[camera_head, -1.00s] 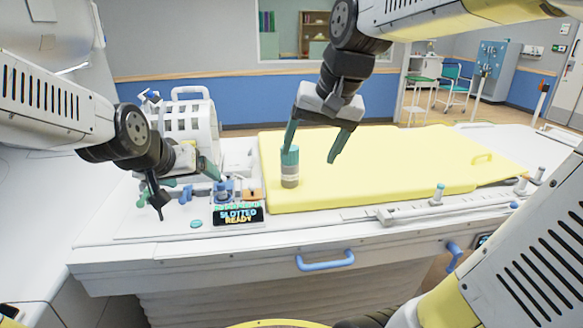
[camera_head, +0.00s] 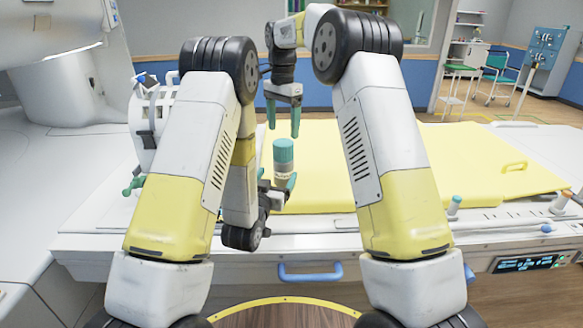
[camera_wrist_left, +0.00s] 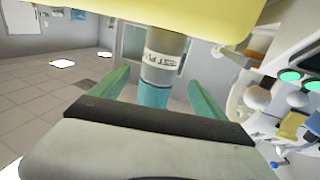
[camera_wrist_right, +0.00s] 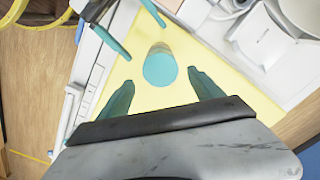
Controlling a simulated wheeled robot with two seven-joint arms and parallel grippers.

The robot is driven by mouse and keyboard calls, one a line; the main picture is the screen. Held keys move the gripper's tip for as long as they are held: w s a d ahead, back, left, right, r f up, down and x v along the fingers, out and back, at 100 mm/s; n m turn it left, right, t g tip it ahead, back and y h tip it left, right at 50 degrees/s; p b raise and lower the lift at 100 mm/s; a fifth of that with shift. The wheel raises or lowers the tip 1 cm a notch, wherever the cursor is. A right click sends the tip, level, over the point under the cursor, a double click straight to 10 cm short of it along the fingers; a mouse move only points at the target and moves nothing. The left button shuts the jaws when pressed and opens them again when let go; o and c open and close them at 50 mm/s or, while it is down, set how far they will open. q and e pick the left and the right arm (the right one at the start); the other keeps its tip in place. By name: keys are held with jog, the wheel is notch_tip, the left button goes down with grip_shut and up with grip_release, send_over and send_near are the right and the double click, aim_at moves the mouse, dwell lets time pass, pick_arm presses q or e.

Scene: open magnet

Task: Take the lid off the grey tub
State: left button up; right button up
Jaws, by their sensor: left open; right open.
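The grey tub (camera_head: 284,174) stands upright on the yellow pad, with its teal lid (camera_head: 283,151) on top. My left gripper (camera_head: 279,187) is open and low at the tub, its fingers on either side with gaps. In the left wrist view the grey body (camera_wrist_left: 166,52) and lid (camera_wrist_left: 153,95) appear inverted between the open fingers. My right gripper (camera_head: 283,122) is open, pointing down above the lid. In the right wrist view the lid (camera_wrist_right: 160,70) lies between and just beyond its fingers (camera_wrist_right: 163,90), apart from them. Both grippers are empty.
The yellow pad (camera_head: 420,165) is mostly clear to the right. A white slotted frame (camera_head: 150,120) stands at the left, partly behind my arm. A blue handle (camera_head: 310,272) is on the table's front. My two forearms block much of the near table.

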aim_at(281, 168)
pick_arm(q)
jog(key=shift+x, duration=3.9)
jog(key=shift+s, duration=0.1)
grip_shut()
